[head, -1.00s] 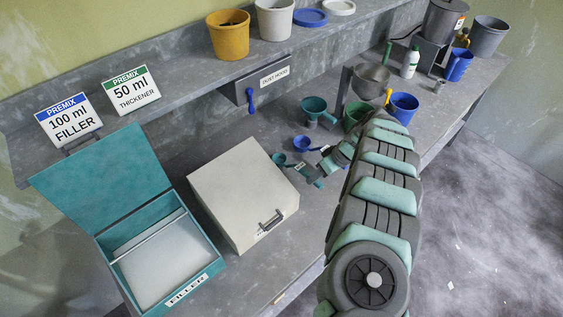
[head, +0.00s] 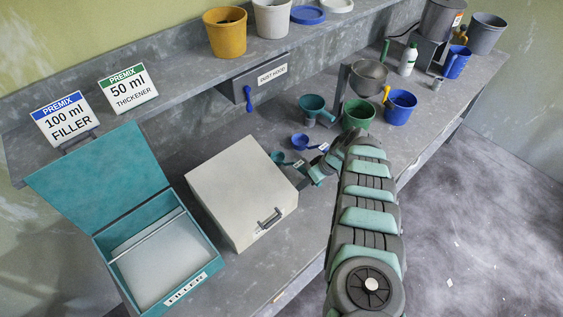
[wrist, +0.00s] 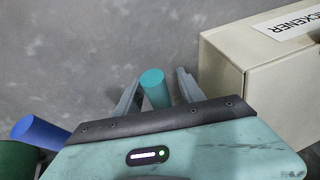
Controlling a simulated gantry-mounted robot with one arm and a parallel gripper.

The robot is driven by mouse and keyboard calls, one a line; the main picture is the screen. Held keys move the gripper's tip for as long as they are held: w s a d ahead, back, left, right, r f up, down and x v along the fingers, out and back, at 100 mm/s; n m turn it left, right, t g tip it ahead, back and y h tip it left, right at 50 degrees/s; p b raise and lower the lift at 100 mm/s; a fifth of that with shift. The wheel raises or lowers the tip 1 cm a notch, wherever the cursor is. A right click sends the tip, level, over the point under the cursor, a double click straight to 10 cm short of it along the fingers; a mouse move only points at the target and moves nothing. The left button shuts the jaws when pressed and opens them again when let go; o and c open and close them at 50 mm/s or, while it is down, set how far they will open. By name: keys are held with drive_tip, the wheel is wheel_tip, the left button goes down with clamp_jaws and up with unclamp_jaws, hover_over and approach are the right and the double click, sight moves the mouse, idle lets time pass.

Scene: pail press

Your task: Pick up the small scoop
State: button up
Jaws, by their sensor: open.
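A small teal scoop (head: 277,157) lies on the bench to the right of the cream box, its handle towards my gripper. A blue scoop (head: 300,142) lies just behind it. My gripper (head: 303,168) is low over the bench beside the teal scoop, partly hidden by my arm. In the wrist view, my open fingers (wrist: 158,80) stand on either side of a teal cylinder (wrist: 153,88), which looks like a scoop handle; I see gaps beside it. A blue cylindrical part (wrist: 40,132) shows at the left there. The teal scoop's cup is not visible in that view.
The cream box (head: 241,180) stands close to my gripper, also in the wrist view (wrist: 268,85). The open teal filler box (head: 105,245) is at left.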

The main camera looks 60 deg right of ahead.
drive_tip(key=shift+c, duration=0.4)
clamp_jaws()
drive_tip(key=shift+r, duration=0.1)
